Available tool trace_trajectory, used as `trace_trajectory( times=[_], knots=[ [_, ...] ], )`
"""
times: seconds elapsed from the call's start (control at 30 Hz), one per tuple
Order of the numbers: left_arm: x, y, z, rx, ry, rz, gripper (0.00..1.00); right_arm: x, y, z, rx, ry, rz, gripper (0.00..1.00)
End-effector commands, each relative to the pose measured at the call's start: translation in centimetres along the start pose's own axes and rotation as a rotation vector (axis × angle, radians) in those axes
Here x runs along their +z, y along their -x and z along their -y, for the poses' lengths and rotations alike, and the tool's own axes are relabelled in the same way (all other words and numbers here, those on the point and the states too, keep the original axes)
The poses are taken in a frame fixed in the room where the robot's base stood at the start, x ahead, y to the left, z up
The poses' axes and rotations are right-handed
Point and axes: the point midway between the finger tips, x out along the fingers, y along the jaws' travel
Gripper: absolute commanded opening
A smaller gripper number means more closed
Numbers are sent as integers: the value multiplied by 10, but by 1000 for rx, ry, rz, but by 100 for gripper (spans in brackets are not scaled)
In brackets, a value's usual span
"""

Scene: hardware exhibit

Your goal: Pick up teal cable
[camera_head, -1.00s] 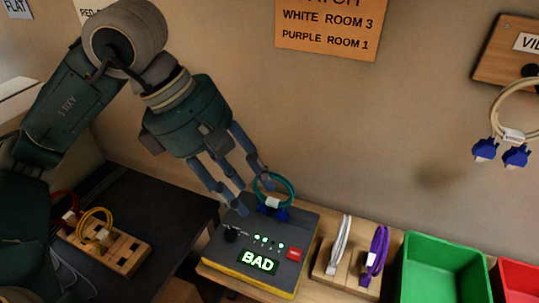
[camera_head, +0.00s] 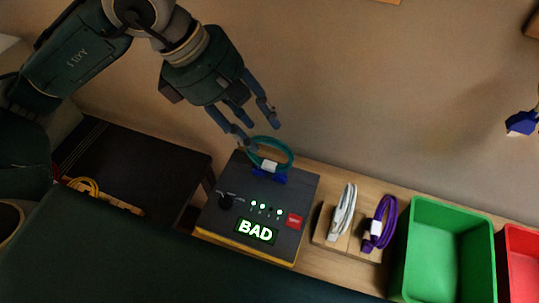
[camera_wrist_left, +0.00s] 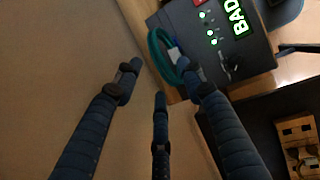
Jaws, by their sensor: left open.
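The teal cable (camera_head: 289,150) is a loop with a white tag and blue connectors, standing at the back edge of the dark tester box (camera_head: 228,218), whose display reads BAD. My left gripper (camera_head: 260,132) is open just above and behind the cable, with one finger beside the loop's left side in the head view. In the left wrist view the teal cable (camera_wrist_left: 155,58) lies between the spread fingers (camera_wrist_left: 155,90), near the right finger's tip. Whether that finger touches it I cannot tell. My right gripper is not in view.
A white cable (camera_head: 343,212) and a purple cable (camera_head: 383,220) sit on wooden blocks right of the tester. A green bin (camera_head: 413,255) and a red bin (camera_head: 508,250) stand farther right. Yellow cable (camera_head: 84,185) lies on the dark table at left. The wall is close behind.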

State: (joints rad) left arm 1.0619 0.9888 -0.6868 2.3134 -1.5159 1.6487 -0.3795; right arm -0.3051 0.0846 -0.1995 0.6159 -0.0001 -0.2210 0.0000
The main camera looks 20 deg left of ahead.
Motion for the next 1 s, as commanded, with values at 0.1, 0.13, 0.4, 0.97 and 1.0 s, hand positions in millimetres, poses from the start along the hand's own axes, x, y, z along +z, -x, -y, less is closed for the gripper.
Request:
trace_trajectory(
  times=[0.1, 0.13, 0.4, 0.97, 1.0],
  knots=[
    [1, -16, 2, -9, 1, 0, 40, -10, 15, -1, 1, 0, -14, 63],
    [1, -20, 2, -8, 1, 0, 40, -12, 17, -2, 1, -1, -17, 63],
    [0, -44, 1, -1, 0, 1, 40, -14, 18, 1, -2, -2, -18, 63],
    [0, -43, 0, 0, 0, 1, 0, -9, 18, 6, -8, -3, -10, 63],
    [0, -43, 0, 0, 0, 1, 0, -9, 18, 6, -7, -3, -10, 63]
  ],
)
